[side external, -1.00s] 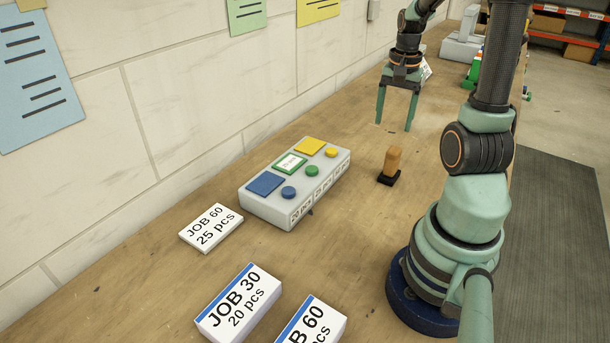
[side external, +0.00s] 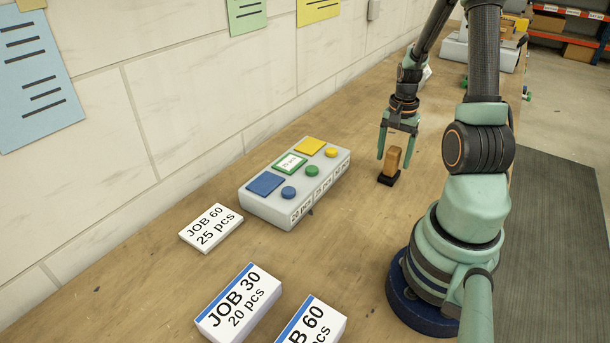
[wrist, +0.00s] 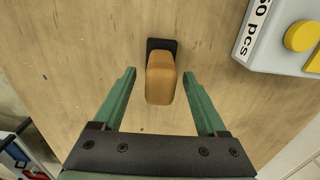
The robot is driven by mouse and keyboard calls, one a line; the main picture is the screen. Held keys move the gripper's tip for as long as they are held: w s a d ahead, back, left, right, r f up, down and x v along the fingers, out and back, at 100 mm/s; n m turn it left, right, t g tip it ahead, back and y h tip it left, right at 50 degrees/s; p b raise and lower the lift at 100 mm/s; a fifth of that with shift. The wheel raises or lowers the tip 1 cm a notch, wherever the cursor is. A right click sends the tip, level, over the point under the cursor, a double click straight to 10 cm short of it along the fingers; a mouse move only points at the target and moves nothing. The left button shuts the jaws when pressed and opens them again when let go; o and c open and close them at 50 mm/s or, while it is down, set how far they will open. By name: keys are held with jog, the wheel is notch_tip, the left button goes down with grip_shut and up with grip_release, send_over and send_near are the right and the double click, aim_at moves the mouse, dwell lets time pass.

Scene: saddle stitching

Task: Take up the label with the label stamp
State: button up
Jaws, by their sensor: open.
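The label stamp (side external: 392,160), a tan wooden handle on a black base, stands upright on the bench right of the grey box; it also shows in the wrist view (wrist: 160,80). My gripper (side external: 394,163) is open, with its green fingers on either side of the handle and a gap on each side in the wrist view (wrist: 159,72). A white label (side external: 289,163) with a green frame and small text lies on top of the grey dispenser box (side external: 268,206), between a blue pad and a yellow pad.
Round blue, green and yellow buttons sit along the box's front. A JOB 60 card (side external: 211,228) lies left of it. A JOB 30 stack (side external: 238,302) and another JOB 60 stack (side external: 315,325) are in front. The wall runs behind; bench between box and stamp is clear.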

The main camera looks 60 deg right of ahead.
jog(key=shift+f, duration=1.2)
grip_shut()
jog(key=shift+r, duration=0.15)
notch_tip(320, 180, up, 20)
